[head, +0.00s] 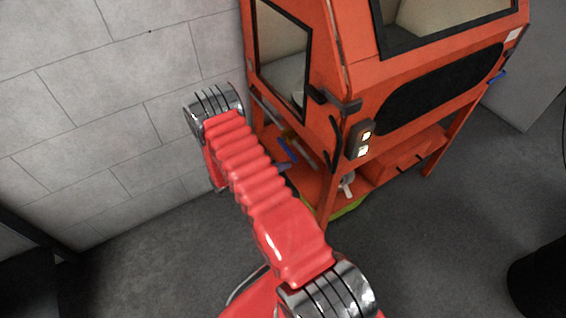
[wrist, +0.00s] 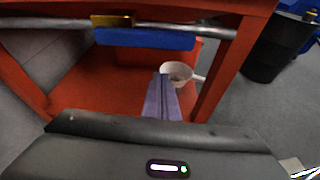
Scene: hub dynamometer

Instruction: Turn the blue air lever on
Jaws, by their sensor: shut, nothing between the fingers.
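The blue air lever (wrist: 145,39) is a long flat bar in the upper part of the wrist view. It lies roughly parallel to a silver pipe and just below it, with a brass valve body (wrist: 113,20) at its left end. In the head view the lever (head: 288,149) is a small blue strip beside my arm, under the orange cabinet. My gripper (wrist: 162,80) is shut and empty. Its fingertips appear below the lever in the wrist picture, apart from it. In the head view my arm hides most of the gripper.
The pipe (wrist: 60,22) runs across the orange frame, between its legs. A white cup-like vessel with a handle (wrist: 176,72) is beyond my fingertips on the lower shelf. A dark barrel (wrist: 274,50) stands at right. A grey block wall (head: 110,110) is left of the cabinet (head: 335,60).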

